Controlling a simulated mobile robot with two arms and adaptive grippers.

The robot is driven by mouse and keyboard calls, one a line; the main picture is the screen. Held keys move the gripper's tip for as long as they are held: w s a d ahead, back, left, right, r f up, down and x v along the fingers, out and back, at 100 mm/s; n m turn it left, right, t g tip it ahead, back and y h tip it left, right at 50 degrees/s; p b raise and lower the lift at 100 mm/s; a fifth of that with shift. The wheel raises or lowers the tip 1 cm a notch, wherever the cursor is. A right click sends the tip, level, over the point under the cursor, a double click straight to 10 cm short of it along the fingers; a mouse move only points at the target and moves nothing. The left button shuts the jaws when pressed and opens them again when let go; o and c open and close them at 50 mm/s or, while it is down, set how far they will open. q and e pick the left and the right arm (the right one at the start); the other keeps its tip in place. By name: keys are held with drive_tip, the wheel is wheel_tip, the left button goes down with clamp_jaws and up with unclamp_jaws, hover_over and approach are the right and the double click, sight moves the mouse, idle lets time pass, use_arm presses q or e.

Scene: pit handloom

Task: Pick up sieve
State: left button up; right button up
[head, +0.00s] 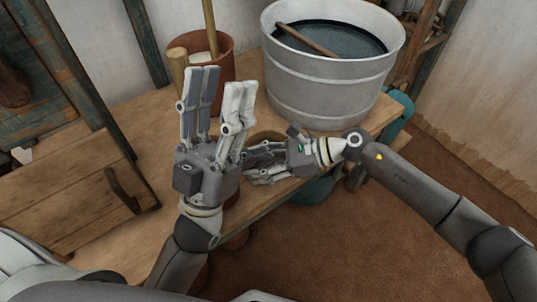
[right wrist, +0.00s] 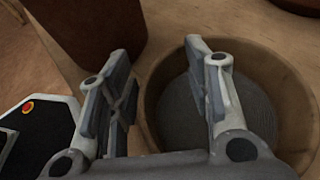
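The sieve (right wrist: 262,100) is a round wooden ring with a grey mesh bottom, lying on the wooden bench. In the head view only part of its rim (head: 266,134) shows, behind my grippers. My right gripper (right wrist: 158,70) is open over the sieve's near-left rim, one finger outside the ring and the other over the mesh side. Whether the fingers touch the rim cannot be told. In the head view the right gripper (head: 258,166) is low beside the bench edge.
A large grey metal tub (head: 325,97) with dark liquid and a stick stands behind the sieve. A reddish-brown pot (head: 224,66) holding a wooden pole stands left of it. A wooden box with a handle (head: 72,195) is at left. Floor is open at right.

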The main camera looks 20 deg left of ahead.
drive_tip(key=c, duration=0.9)
drive_tip(key=shift+r, duration=0.15)
